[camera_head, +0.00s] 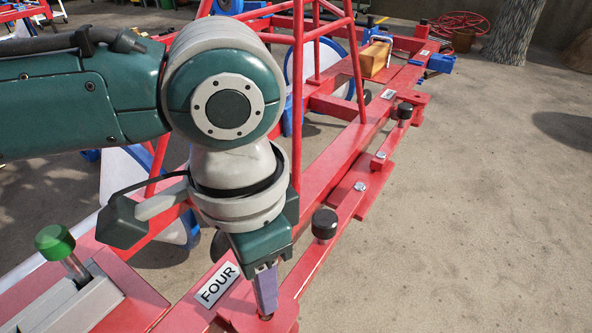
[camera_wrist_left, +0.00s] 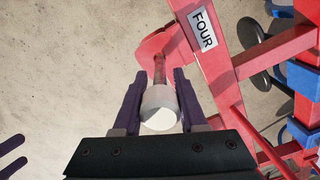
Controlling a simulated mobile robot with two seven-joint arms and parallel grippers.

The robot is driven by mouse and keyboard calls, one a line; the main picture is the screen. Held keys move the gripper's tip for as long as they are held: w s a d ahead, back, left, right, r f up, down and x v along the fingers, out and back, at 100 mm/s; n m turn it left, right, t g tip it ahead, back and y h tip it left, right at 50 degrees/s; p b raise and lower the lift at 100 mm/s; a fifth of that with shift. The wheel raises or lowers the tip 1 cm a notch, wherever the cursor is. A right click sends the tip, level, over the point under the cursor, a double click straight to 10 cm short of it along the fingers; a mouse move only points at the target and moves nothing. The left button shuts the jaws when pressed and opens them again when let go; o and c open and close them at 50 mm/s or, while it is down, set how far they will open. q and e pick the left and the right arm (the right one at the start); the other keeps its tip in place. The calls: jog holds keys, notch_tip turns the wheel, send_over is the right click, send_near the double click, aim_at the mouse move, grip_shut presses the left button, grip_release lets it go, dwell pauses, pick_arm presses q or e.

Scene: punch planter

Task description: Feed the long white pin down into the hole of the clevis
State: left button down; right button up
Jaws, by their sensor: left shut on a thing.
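My left gripper (camera_head: 266,314) points down at the near end of the red frame, beside the FOUR label. In the left wrist view its purple fingers (camera_wrist_left: 160,100) are shut on the white head of the long pin (camera_wrist_left: 160,107). The pin's metal shank runs from the head to the red clevis (camera_wrist_left: 150,47). The hole is hidden, and I cannot tell whether the shank's tip is inside it. In the head view the gripper hides the pin. Two separated purple fingers of my right gripper (camera_wrist_left: 14,155) show at the left wrist view's edge, empty.
Black-knobbed pins (camera_head: 324,223) stand along the red frame's right rail (camera_head: 345,200). A green-knobbed pin (camera_head: 54,241) stands at the lower left in a grey block. Red uprights (camera_head: 298,95) rise behind my left arm. Sandy ground (camera_head: 480,220) on the right is clear.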

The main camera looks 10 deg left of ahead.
pick_arm(q)
jog(key=shift+f+b, duration=1.7)
jog(key=shift+f, duration=1.25)
jog(key=shift+r, duration=0.1)
jog(key=shift+r+p, duration=1.45)
jog(key=shift+p, duration=0.75)
jog(key=shift+f+b, duration=1.15)
jog(key=shift+f, duration=0.45)
jog(key=shift+r, duration=0.1)
jog(key=shift+r+p, duration=1.5)
jog(key=shift+p, duration=0.6)
jog(key=shift+f+b, duration=0.55)
jog(key=shift+f, duration=0.2)
